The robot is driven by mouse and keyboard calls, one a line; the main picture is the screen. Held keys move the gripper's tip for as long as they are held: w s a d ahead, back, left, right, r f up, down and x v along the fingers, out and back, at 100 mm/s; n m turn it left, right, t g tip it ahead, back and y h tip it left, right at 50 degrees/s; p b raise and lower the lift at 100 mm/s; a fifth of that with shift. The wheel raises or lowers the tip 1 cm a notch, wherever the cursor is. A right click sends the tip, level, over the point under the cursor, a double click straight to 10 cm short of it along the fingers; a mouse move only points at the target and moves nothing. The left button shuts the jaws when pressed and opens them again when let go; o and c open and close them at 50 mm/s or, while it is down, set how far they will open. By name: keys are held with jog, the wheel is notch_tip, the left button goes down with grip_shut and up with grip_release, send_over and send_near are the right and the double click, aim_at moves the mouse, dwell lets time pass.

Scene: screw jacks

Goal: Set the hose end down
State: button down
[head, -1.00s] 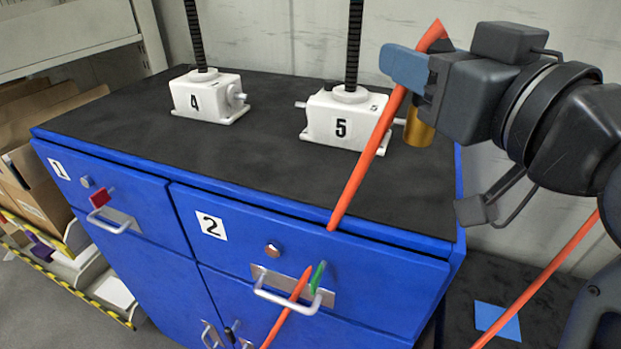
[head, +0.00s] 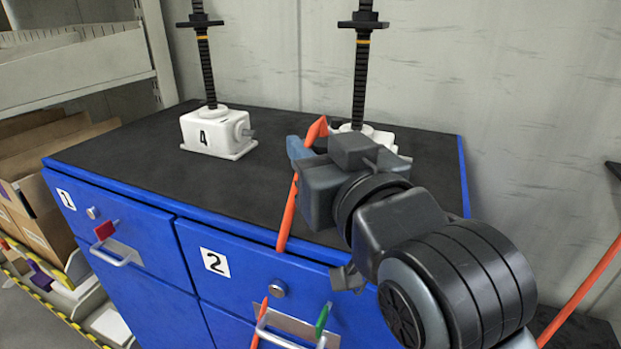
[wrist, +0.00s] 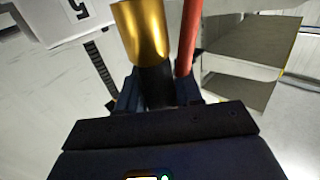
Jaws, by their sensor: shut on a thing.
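The orange hose (head: 288,210) rises over the front edge of the blue cabinet and passes up to my gripper (head: 303,152), above the black cabinet top (head: 270,150). In the wrist view my gripper (wrist: 155,95) is shut on the hose end, a black collar with a brass-coloured tip (wrist: 140,30). The orange hose (wrist: 187,40) runs beside it there. The brass tip is hidden behind my gripper in the head view.
White screw jack 4 (head: 217,134) stands at the left of the top. A second white jack (head: 395,145) stands behind my gripper, partly hidden. Drawers 1 and 2 have handles (head: 117,253) in front. The top between the jacks is clear.

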jog(key=shift+a+f, duration=0.2)
jog(key=shift+f, duration=0.8)
jog(key=shift+a+f, duration=0.2)
jog(key=shift+f, duration=0.8)
jog(key=shift+f, duration=0.3)
jog(key=c, duration=0.7)
grip_release()
jog(key=shift+c, duration=0.2)
